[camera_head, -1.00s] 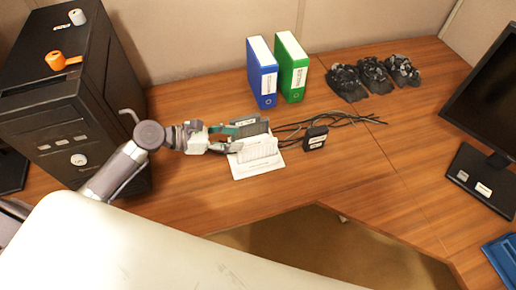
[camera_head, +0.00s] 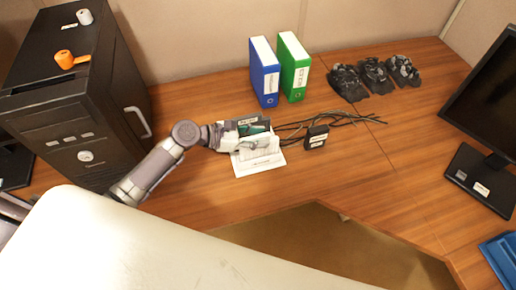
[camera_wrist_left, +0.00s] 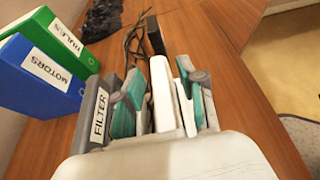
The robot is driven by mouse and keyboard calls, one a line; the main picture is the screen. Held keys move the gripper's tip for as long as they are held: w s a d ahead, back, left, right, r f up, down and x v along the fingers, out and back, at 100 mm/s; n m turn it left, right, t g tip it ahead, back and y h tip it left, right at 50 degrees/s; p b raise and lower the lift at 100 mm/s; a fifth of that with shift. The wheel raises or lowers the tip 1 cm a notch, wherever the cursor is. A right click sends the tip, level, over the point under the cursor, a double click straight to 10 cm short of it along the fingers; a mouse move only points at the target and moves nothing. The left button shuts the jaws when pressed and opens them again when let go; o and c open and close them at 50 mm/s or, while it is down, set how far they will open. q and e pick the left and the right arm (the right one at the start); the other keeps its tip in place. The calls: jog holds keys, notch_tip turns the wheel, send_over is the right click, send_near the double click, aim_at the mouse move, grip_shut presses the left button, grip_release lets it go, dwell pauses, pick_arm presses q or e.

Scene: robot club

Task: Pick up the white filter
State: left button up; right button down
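The white filter (camera_wrist_left: 162,92) stands upright as a thin white panel in the left wrist view. In the head view the white filter (camera_head: 262,153) is partly covered by my gripper. My left gripper (camera_head: 258,138) reaches in from the left, its teal-padded fingers on either side of the filter. In the left wrist view my left gripper (camera_wrist_left: 163,100) has its fingers apart, with gaps beside the panel. A grey holder labelled FILTER (camera_wrist_left: 99,116) stands just left of the fingers. My right gripper is not in view.
A blue binder (camera_head: 264,80) and a green binder (camera_head: 293,72) stand behind. Black cables (camera_head: 345,119) and a small black box (camera_head: 316,136) lie to the right. A black computer tower (camera_head: 75,120) stands left, a monitor (camera_head: 490,110) right. The desk front has a cut-out.

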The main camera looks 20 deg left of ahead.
pick_arm(q)
grip_shut()
jog(key=shift+r, duration=0.1)
